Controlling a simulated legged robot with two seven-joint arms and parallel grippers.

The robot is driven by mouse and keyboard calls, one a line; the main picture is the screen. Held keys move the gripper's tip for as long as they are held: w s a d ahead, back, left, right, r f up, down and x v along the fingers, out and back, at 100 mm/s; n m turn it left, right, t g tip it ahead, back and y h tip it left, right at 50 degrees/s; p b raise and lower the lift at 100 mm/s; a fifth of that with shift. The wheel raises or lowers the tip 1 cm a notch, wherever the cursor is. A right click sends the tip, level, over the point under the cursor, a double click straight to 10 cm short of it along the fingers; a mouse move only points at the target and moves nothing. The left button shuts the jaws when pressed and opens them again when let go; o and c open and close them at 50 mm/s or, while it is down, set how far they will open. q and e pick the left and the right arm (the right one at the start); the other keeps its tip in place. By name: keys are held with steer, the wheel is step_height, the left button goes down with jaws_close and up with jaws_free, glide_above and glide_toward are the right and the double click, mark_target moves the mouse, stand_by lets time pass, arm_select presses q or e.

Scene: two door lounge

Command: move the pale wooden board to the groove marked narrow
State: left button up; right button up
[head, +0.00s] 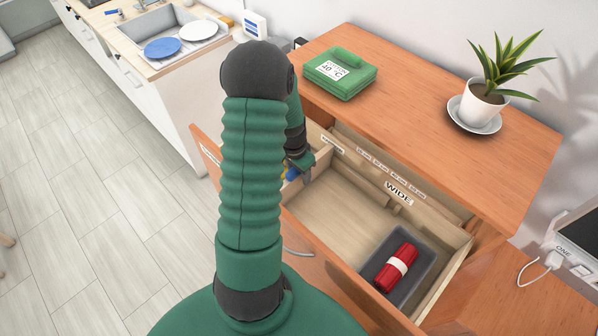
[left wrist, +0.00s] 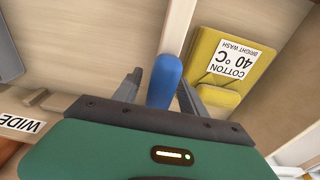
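The pale wooden board (left wrist: 178,25) stands on edge as a divider in the drawer, with a blue grip (left wrist: 164,80) on its near end. My left gripper (left wrist: 160,88) reaches down into the drawer with its fingers apart, one on each side of the blue grip; a gap shows beside the left finger. In the head view my left gripper (head: 303,172) is partly hidden by my own arm, beside the blue grip (head: 292,174). A WIDE label (head: 398,193) is on the far drawer wall. Other small labels there are too small to read. My right gripper is out of view.
A yellow folded cloth (left wrist: 225,65) lies right of the board. A grey tray (head: 427,256) with a red roll (head: 397,266) is in the drawer's right part. The cabinet top (head: 420,115) holds a green folded cloth (head: 340,73) and a potted plant (head: 484,100).

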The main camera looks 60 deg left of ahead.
arm_select(q)
steer(key=shift+r, duration=0.1)
step_height(320, 180, up, 16)
steer(key=s+b, duration=0.1)
steer(key=s, duration=0.1)
steer(key=shift+d+r+b, duration=0.2)
steer(key=shift+b, duration=0.15)
stand_by(0.3)
